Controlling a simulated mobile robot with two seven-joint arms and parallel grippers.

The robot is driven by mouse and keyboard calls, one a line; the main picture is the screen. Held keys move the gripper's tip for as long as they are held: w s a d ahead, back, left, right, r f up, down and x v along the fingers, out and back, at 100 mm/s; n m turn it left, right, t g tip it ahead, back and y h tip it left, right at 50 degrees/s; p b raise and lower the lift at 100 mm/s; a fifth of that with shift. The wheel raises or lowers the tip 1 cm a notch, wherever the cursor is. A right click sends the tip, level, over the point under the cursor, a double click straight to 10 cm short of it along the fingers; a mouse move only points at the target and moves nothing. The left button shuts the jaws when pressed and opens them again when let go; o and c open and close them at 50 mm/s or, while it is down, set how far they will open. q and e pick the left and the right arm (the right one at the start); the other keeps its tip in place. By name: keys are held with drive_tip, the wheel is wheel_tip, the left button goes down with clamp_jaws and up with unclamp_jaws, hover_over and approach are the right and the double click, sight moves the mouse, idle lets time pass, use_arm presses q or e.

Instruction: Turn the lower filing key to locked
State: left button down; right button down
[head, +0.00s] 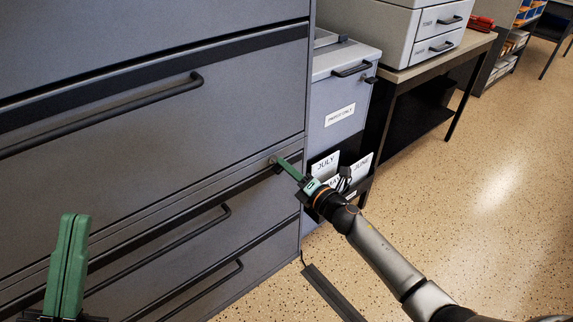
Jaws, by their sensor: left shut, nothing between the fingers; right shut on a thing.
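The grey filing cabinet (150,135) fills the left of the head view. A lock with a small key (273,160) sits near the right edge of its front, on the strip above the lower drawers. My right gripper (279,162) reaches in from the right, its green fingers shut on the key. The fingers hide most of the key, so I cannot tell its exact angle. My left gripper (73,222) stands upright at the lower left, in front of the cabinet, with its green fingers shut and empty.
Black drawer handles (182,89) stick out from the cabinet front. A lighter grey cabinet (345,95) and a holder with month cards (325,164) stand just right of it. A printer (413,30) sits on a table. The speckled floor (470,200) at right is clear.

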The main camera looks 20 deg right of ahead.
use_arm(q)
drive_tip(key=shift+w+a+f+n+y+p, duration=0.15)
drive_tip(key=shift+w+f+n+y+p, duration=0.2)
drive_tip(key=shift+w+n+y, duration=0.3)
drive_tip(key=shift+w+a+f+n+y+p, duration=0.15)
drive_tip(key=shift+w+n+y+p, duration=0.25)
drive_tip(key=shift+y, duration=0.45)
use_arm(e)
drive_tip(key=shift+f+m, duration=0.15)
drive_tip(key=shift+m, duration=1.25)
drive_tip(key=shift+f+m, duration=0.15)
drive_tip(key=shift+m, duration=1.25)
drive_tip(key=c, duration=0.9)
unclamp_jaws()
use_arm(q)
drive_tip(key=shift+d, duration=0.1)
